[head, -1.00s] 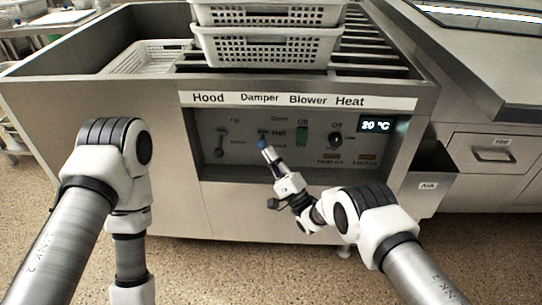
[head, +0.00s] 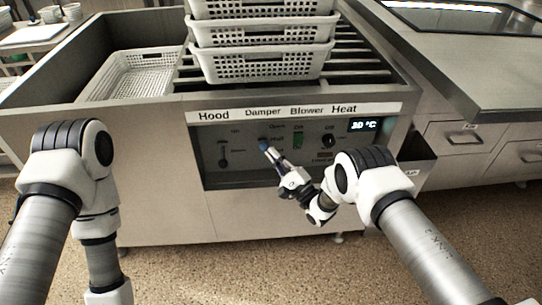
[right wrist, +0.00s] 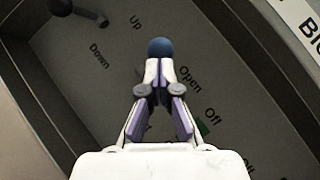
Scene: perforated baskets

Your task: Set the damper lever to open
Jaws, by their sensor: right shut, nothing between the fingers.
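The damper lever has a blue ball knob (head: 263,146) and sits under the "Damper" label on the front panel (head: 232,172). The knob appears beside the gap between "Half" and "Shut"; its exact setting is hard to tell. In the right wrist view the blue knob (right wrist: 160,47) is just beyond my fingertips, with "Open" to its right. My right gripper (head: 272,157) is shut with nothing between its fingers, its tips at the knob; whether they touch is unclear. It also shows in the right wrist view (right wrist: 160,68). My left gripper is out of view.
The hood lever (head: 223,155) is left of the damper lever, and the green blower switch (head: 298,141) and dark heat knob (head: 328,141) are right. The panel is recessed with a raised frame. White perforated baskets (head: 262,64) are stacked above.

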